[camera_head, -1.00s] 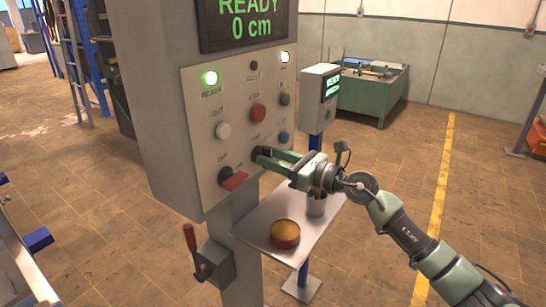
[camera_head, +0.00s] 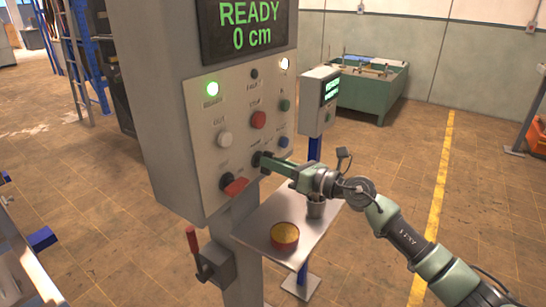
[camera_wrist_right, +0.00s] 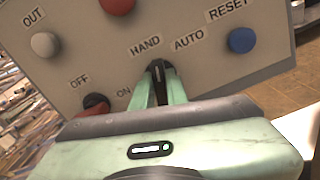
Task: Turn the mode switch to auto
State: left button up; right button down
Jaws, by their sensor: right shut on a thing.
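The mode switch is a black knob (camera_wrist_right: 158,72) with a pale line, between the HAND and AUTO labels on the panel. In the right wrist view my right gripper (camera_wrist_right: 160,95) is shut on it, with one green finger on each side. The pale line stands nearly upright in that picture; I cannot tell surely which label it points to. In the head view my right gripper (camera_head: 267,161) reaches the switch at the panel's lower right and partly hides it. My left gripper is not in view.
The grey panel (camera_head: 206,172) also holds a red OFF/ON switch (camera_head: 235,187), a red button (camera_head: 258,120), a white button (camera_head: 224,139) and a blue button (camera_head: 283,142). Below is a shelf (camera_head: 262,220) with a round tin (camera_head: 285,235). A red-handled lever (camera_head: 192,241) sticks out lower left.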

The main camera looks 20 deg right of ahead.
jog(key=shift+w+d+m+p, duration=0.1)
jog(key=shift+m+p, duration=1.45)
jog(key=shift+m, duration=0.55)
jog(key=shift+d+m+p, duration=0.1)
jog(key=shift+m+p, duration=1.45)
jog(key=shift+m, duration=0.55)
jog(key=c, duration=1.4)
grip_release()
jog(key=shift+f, duration=0.1)
